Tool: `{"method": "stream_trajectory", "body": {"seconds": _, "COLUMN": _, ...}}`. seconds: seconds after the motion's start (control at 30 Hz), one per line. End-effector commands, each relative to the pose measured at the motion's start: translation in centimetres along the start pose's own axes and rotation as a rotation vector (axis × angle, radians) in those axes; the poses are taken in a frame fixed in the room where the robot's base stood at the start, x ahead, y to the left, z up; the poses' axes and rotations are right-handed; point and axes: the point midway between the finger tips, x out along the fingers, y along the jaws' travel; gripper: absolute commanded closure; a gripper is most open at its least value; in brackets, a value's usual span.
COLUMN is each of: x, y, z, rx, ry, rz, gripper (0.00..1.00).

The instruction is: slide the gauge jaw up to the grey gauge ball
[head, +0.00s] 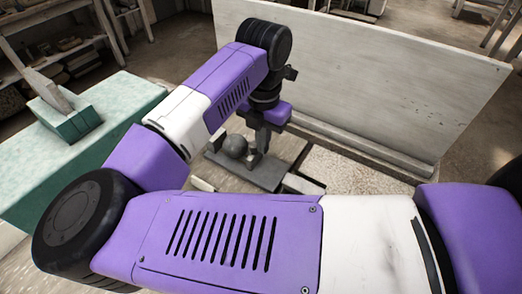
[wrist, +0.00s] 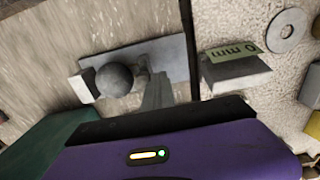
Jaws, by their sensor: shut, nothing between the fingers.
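The grey gauge ball (head: 234,146) rests on a flat grey gauge plate (head: 262,176), just left of my gripper (head: 263,142). In the wrist view the ball (wrist: 114,79) sits beside a pale end block (wrist: 82,88), which looks close to or touching it. My gripper (wrist: 155,92) is shut and empty, with its fingers down over the plate to the right of the ball. A small grey piece (wrist: 141,63), perhaps the gauge jaw, stands between ball and fingers, partly hidden by them. I cannot tell whether the fingers touch it.
A block with a "0 mm" label (wrist: 234,52) and a grey washer (wrist: 287,29) lie on the speckled surface to the right. A tall pale board (head: 370,75) stands behind the work area. A green-topped bench (head: 85,140) is at the left.

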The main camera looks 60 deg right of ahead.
Motion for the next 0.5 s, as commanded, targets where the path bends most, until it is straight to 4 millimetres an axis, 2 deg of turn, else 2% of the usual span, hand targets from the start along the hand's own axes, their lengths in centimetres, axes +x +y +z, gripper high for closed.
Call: {"method": "stream_trajectory", "body": {"seconds": 0.5, "x": 0.1, "y": 1.5, "z": 0.0, "rx": -0.001, "ry": 0.002, "rz": 0.000, "gripper": 1.00}}
